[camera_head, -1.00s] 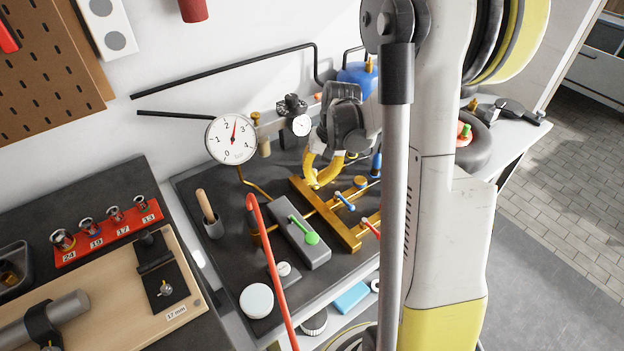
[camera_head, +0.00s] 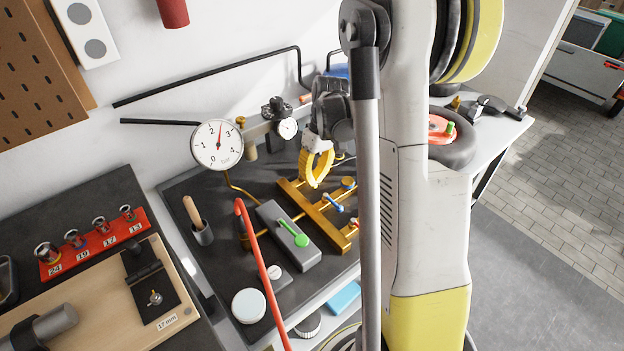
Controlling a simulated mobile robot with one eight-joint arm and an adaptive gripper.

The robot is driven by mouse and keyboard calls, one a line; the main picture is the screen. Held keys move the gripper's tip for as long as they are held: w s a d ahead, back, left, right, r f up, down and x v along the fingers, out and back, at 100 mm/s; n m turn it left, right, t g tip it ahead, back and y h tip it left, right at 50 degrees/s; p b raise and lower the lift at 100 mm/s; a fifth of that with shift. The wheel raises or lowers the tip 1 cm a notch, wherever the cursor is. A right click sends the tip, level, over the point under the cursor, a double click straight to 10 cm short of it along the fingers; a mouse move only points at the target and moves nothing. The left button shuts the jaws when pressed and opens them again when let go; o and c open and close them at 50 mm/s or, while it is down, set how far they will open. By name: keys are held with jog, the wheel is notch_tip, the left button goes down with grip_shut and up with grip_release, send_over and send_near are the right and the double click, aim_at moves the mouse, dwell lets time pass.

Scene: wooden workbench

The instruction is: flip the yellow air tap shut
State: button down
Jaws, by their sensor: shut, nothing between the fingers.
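The brass manifold (camera_head: 322,217) lies on the dark bench mat with small coloured taps along it. A round yellow-orange knob (camera_head: 348,183), which looks like the yellow air tap, shows at its far right end; whether it is open or shut is too small to tell. A blue tap lever (camera_head: 332,203) and a red tap (camera_head: 354,222) sit nearer. My gripper (camera_head: 316,184), with yellow fingers, is shut and empty. It is just left of the yellow knob in the picture and appears above the manifold's far end; contact cannot be told.
A grey block (camera_head: 288,236) with a green lever (camera_head: 293,232) stands left of the manifold. A pressure gauge (camera_head: 217,144) reads a little above 2. My arm hides the bench's right part.

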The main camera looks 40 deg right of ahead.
dwell(0.3)
jog(key=c, duration=1.5)
grip_release()
jog(key=shift+d, duration=0.1)
jog(key=shift+c, duration=0.2)
notch_tip(320, 180, up, 12)
jog(key=d, duration=0.2)
jog(key=shift+d, duration=0.15)
jog(key=shift+w+f, duration=0.1)
jog(key=shift+f, duration=0.05)
